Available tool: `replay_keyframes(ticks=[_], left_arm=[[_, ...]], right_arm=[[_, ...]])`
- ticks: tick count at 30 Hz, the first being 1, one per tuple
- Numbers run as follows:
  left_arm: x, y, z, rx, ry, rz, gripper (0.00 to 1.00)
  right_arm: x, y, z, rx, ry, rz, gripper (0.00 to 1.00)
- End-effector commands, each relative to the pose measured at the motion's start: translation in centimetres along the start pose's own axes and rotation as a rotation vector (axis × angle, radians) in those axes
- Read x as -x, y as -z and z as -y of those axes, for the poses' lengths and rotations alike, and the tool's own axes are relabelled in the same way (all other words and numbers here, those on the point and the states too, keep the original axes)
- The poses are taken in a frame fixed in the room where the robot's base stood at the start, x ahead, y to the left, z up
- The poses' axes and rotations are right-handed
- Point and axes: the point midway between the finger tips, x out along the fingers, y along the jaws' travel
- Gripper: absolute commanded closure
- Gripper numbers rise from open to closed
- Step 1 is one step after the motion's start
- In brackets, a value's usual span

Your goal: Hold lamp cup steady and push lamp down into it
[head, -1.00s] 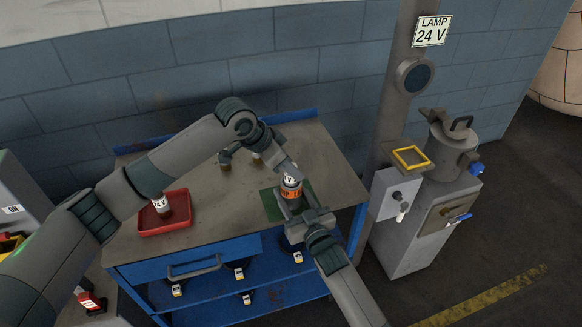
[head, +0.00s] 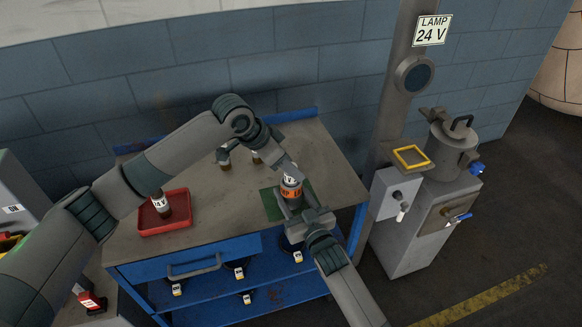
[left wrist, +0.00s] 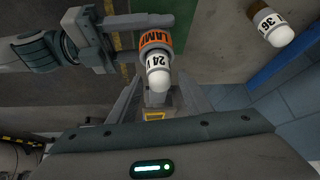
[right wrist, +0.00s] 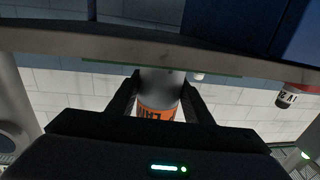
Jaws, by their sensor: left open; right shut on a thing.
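The lamp cup (head: 291,190) with its orange LAMP label stands upright over the green mat (head: 270,205). The lamp (head: 291,172), white with a 24 marking, stands upright in the cup's top; how deep it sits is hidden. My right gripper (head: 299,217) is shut on the cup from the front; its fingers flank the cup (right wrist: 155,112) in the right wrist view. My left gripper (head: 287,163) is open at the lamp's top. In the left wrist view the lamp (left wrist: 158,74) shows just beyond the open fingers; contact cannot be told.
A red tray (head: 151,226) with another lamp (head: 160,203) stands on the left of the bench. More lamps (head: 224,161) stand behind my left arm; a 36-marked lamp (left wrist: 273,27) shows in the left wrist view. The bench right of the mat is clear.

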Motion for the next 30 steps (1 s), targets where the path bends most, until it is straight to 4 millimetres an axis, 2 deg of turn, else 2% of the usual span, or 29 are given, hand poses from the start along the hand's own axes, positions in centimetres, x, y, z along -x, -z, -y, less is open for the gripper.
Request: replay_keyframes(ticks=[18,24,30], left_arm=[[9.7,0.0,0.0,-0.002,0.001,-0.001,0.55],[11.0,0.0,0.0,-0.001,0.001,-0.001,0.55],[11.1,0.0,0.0,-0.001,0.000,-0.001,0.55]], right_arm=[[0.0,-0.1,0.0,0.000,0.000,0.001,0.79],[0.0,-0.1,0.0,0.000,0.000,0.001,0.79],[0.0,0.0,0.0,0.000,0.000,0.001,0.79]])
